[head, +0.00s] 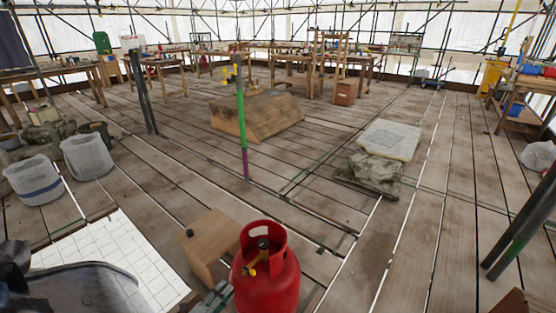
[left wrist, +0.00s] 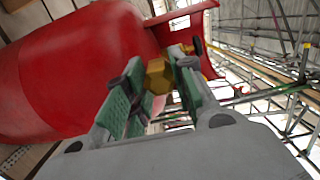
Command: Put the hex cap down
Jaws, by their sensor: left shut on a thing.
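The hex cap (left wrist: 158,76), a brass-yellow six-sided piece, sits between the green-padded fingers of my left gripper (left wrist: 156,98) in the left wrist view. The gripper is shut on it. In the head view the left gripper (head: 217,297) shows at the bottom, close to the left side of the red gas cylinder; the cap cannot be made out there. The red gas cylinder (head: 266,285) stands upright, with a yellow valve (head: 262,258) inside its collar. The cylinder (left wrist: 75,70) fills the upper left of the wrist view, behind the fingers. My right gripper is not in view.
A wooden box (head: 208,245) with a small dark piece on top (head: 189,232) stands left of the cylinder. White tiling (head: 110,255) and two buckets (head: 86,157) lie farther left. Plank floor is clear beyond the cylinder, up to a stone stack (head: 372,172).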

